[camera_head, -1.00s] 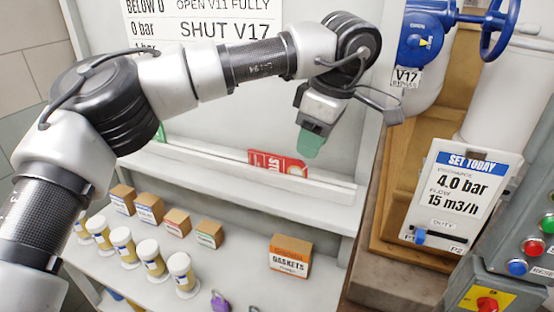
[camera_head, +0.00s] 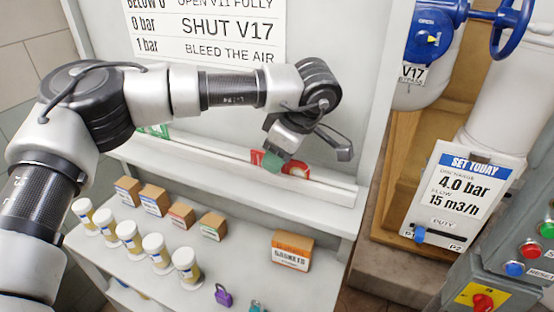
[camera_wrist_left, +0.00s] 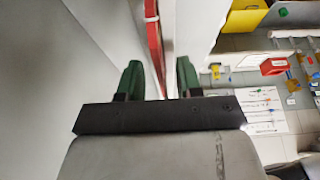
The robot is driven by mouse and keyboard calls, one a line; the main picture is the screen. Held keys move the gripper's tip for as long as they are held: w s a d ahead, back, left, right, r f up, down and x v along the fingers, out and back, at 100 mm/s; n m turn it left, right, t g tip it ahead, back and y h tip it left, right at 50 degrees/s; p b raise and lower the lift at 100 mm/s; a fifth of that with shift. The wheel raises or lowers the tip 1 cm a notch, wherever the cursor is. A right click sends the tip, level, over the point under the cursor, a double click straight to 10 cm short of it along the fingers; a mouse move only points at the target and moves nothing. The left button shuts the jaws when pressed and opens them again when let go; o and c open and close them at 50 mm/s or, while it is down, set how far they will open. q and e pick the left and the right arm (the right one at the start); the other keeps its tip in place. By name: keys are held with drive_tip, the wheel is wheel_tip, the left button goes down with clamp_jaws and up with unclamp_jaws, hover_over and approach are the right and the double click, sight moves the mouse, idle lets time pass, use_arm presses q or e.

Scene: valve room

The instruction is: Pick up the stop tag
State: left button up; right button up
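The red stop tag (camera_head: 297,170) leans on the upper ledge of the white shelf unit, partly hidden behind my left gripper (camera_head: 272,161). In the left wrist view the tag (camera_wrist_left: 154,35) shows edge-on as a thin red strip. It runs down between the two green fingers of my left gripper (camera_wrist_left: 158,78). The fingers are apart, with a gap visible on each side of the strip. The lower end of the strip is hard to make out. My right gripper is in neither view.
The ledge (camera_head: 325,188) has a raised front lip. A green tag (camera_head: 155,131) stands further left on it. The lower shelf holds white jars (camera_head: 157,249), small boxes, a gasket box (camera_head: 292,250) and a purple padlock (camera_head: 223,294). A white back panel (camera_head: 340,90) rises behind.

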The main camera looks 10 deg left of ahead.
use_arm(q)
drive_tip(key=shift+s+a+f, duration=0.1)
drive_tip(key=shift+f, duration=0.05)
clamp_jaws()
